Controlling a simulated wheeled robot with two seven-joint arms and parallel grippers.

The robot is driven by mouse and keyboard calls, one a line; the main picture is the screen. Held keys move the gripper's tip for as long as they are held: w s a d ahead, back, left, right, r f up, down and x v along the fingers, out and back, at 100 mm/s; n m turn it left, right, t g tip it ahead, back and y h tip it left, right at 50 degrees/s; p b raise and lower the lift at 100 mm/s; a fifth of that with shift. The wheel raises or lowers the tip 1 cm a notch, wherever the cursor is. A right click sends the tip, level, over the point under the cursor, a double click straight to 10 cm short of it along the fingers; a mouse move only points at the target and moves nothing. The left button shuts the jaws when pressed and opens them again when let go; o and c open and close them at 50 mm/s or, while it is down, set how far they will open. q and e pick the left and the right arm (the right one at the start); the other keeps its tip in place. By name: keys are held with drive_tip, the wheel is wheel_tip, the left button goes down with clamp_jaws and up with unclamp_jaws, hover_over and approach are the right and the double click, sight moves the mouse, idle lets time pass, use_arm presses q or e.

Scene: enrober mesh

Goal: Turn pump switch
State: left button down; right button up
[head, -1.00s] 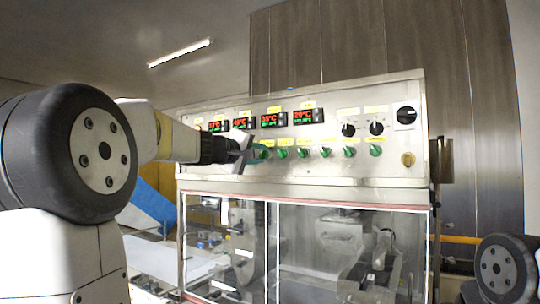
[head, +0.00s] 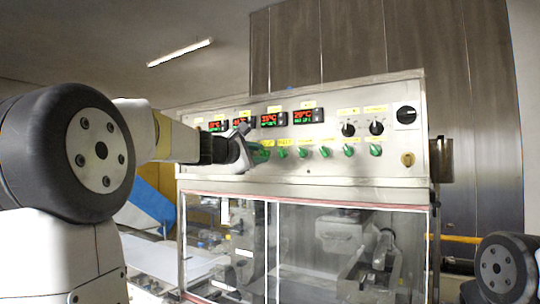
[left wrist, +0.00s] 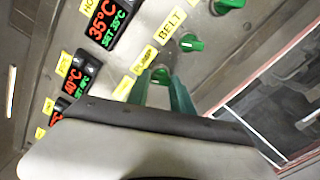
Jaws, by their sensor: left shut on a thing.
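The control panel (head: 330,165) carries a row of green rotary switches. My left gripper (head: 252,147) is at the left end of that row, against the panel face. In the left wrist view, its green fingers (left wrist: 166,92) are shut around the pump switch (left wrist: 160,75), which sits by a yellow label reading PUMP (left wrist: 143,60). The fingers hide most of this switch, so its angle is hard to tell. The belt switch (left wrist: 191,43) is beside it, apart from the fingers. My right gripper is out of view.
Red and green temperature displays (head: 271,119) sit above the switches. Two black knobs (head: 348,130) and a larger black rotary switch (head: 406,115) are at the panel's right. Clear enclosure windows (head: 225,215) lie below. The space in front of the panel's right half is free.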

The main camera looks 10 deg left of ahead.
use_arm(q)
drive_tip(key=shift+f+n, duration=0.1)
drive_tip(key=shift+n, duration=0.4)
drive_tip(key=c, duration=1.1)
unclamp_jaws()
drive_tip(key=v, duration=0.7)
drive_tip(key=shift+s+a, duration=0.15)
drive_tip(key=shift+s, duration=0.2)
